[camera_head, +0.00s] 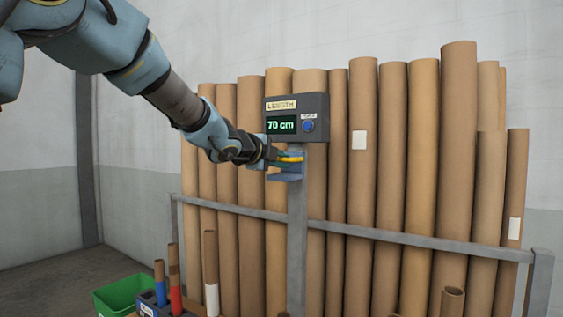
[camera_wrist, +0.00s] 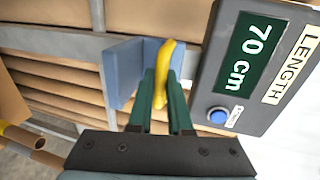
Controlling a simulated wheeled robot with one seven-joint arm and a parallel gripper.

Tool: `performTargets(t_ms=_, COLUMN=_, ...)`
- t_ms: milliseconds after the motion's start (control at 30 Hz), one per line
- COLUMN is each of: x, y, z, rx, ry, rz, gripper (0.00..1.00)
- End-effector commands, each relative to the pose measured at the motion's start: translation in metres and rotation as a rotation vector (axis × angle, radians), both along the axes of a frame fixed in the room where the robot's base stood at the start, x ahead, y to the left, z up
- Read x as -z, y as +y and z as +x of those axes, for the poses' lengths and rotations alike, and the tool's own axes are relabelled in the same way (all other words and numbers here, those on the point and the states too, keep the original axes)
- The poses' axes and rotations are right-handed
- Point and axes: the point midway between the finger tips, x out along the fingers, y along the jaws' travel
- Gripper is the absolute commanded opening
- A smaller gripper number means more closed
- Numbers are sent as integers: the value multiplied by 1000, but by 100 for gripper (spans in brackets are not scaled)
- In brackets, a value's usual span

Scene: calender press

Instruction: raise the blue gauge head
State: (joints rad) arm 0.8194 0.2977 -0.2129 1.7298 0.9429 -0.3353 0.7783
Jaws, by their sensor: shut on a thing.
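The blue gauge head (camera_head: 286,176) sits on a grey upright post (camera_head: 297,225), just below a dark display box (camera_head: 318,118) that reads 70 cm. In the wrist view the gauge head (camera_wrist: 122,70) is a blue angled plate with a yellow handle (camera_wrist: 166,62). My gripper (camera_head: 277,158) reaches in from the left. In the wrist view my gripper (camera_wrist: 160,90) has its green fingers shut on the yellow handle. The fingers hide part of the handle.
Tall brown cardboard tubes (camera_head: 390,150) stand behind a grey rail (camera_head: 420,241). A blue button (camera_head: 309,126) is on the display box, close to the right of my gripper. A green bin (camera_head: 122,296) and shorter tubes with coloured bands (camera_head: 175,285) stand at lower left.

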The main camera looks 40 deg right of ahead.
Motion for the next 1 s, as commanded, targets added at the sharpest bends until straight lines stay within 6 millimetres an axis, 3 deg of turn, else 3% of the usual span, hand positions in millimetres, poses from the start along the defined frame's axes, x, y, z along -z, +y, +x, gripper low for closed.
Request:
performTargets(t_ms=400, x=-9, y=0, z=0, rx=0, ry=-5, rz=-12, gripper=0)
performTargets(t_ms=433, x=-10, y=0, z=0, rx=0, ry=-5, rz=-13, gripper=21)
performTargets(t_ms=667, x=-7, y=0, z=0, rx=0, ry=-4, rz=-8, gripper=46)
performTargets(t_ms=1000, x=-6, y=5, z=-1, rx=0, ry=-3, rz=-5, gripper=47)
